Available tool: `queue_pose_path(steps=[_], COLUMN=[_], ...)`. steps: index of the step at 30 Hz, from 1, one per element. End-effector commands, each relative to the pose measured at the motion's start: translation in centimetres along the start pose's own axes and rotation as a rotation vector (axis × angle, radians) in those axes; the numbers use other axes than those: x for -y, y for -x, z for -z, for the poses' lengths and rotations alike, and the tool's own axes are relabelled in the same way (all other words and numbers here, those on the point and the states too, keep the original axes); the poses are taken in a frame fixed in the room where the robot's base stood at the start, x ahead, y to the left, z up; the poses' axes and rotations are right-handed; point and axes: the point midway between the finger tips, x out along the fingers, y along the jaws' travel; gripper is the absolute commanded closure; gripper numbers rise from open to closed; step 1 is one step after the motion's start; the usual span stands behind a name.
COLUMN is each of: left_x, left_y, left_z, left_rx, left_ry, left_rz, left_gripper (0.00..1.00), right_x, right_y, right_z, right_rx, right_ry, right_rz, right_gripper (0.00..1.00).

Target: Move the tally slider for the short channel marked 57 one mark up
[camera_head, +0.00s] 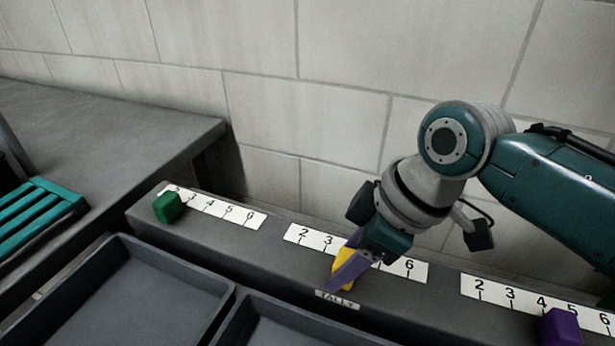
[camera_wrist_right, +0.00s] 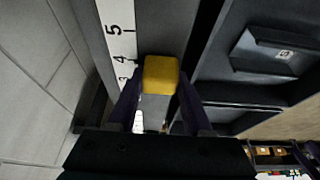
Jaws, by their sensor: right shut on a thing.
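The yellow slider (camera_head: 345,269) sits on the dark ledge at the middle number strip (camera_head: 318,238). My right gripper (camera_head: 350,272) is shut on it, its purple fingers on either side. The wrist view shows the yellow slider (camera_wrist_right: 161,74) between the fingers, beside the strip (camera_wrist_right: 117,28) around the 3 and 4; the exact mark is hard to tell. A green slider (camera_head: 168,207) stands near the low end of the left strip. A purple slider (camera_head: 559,327) stands near the 4 and 5 of the right strip. My left gripper is not in view.
A TALLY label (camera_head: 338,299) is on the ledge. Grey trays (camera_head: 226,296) lie in front of it; a small label (camera_wrist_right: 285,54) in the wrist view is unreadable. A teal slatted piece (camera_head: 40,212) lies at the left. A block wall (camera_head: 330,90) stands behind.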

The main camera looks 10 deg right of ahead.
Motion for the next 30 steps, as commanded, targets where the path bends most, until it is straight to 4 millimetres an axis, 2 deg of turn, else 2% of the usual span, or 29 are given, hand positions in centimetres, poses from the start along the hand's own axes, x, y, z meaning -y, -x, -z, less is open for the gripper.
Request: queue_pose_path(steps=[8, 11, 15, 17, 24, 25, 30], left_x=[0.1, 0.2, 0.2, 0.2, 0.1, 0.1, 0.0], left_y=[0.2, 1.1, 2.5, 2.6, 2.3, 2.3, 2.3], left_z=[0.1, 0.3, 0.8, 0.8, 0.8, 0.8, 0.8], left_rx=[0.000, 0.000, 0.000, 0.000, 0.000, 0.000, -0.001], left_ry=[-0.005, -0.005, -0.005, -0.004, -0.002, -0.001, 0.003], left_rz=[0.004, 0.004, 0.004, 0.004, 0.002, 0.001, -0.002], left_gripper=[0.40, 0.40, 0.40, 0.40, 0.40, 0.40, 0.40], right_x=[0.0, 0.0, 0.0, 0.0, 0.0, 0.0, 0.0], right_y=[0.2, 0.8, 1.7, 1.8, 1.5, 1.5, 1.5], right_z=[-0.1, -1.0, -3.1, -3.6, -3.7, -3.6, -3.6], right_rx=[0.000, 0.001, 0.004, 0.002, -0.002, -0.002, -0.002], right_ry=[0.000, -0.001, -0.003, -0.002, -0.001, -0.001, -0.001], right_rz=[0.001, 0.002, 0.002, 0.001, 0.001, 0.001, 0.001], right_gripper=[1.00, 1.00, 1.00, 1.00, 1.00, 0.48, 0.29])
